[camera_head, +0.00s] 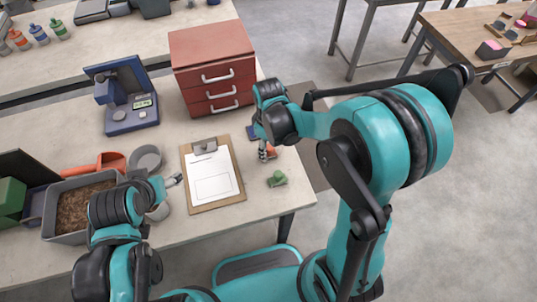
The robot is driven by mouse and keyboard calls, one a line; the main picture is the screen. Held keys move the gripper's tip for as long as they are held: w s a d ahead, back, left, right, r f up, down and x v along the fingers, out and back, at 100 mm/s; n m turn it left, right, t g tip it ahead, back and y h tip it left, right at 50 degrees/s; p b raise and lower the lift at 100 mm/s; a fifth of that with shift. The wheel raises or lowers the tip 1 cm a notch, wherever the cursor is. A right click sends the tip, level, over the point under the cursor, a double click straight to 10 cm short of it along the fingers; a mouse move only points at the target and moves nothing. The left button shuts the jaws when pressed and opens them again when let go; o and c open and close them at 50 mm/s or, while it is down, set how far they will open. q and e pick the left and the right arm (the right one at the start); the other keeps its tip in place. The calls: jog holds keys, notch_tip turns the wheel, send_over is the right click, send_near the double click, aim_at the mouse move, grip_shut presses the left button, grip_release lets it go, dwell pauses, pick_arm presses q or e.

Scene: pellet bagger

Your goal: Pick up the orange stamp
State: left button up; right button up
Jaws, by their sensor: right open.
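The orange stamp (271,151) stands on the table to the right of the clipboard, and my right gripper partly hides it. My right gripper (264,155) is open and points down right at the stamp; I cannot tell whether the fingers touch it. A green stamp (277,179) stands a little nearer the front edge. My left gripper (174,181) is beside the left edge of the clipboard; it is too small to tell whether it is open or shut.
A clipboard (231,192) with paper lies left of the stamps. A small dark blue item (251,132) is behind the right gripper. A red drawer cabinet (214,88), a blue scale (116,122), an orange scoop (85,170) and a grey pellet bin (58,236) stand around.

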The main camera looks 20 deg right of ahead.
aim_at(269, 147)
grip_shut()
jog(key=shift+r, duration=0.15)
jog(key=shift+r, duration=0.25)
notch_tip(269, 147, up, 4)
jog(key=shift+s+r+p, duration=0.1)
jog(key=shift+p, duration=1.1)
jog(key=s+d+r+p, duration=0.1)
jog(key=s+r+p, duration=0.2)
jog(key=s+r, duration=0.3)
jog(key=s, duration=0.5)
jog(key=shift+s+d+p, duration=0.25)
jog(key=shift+d+p, duration=0.05)
jog(key=shift+d, duration=0.05)
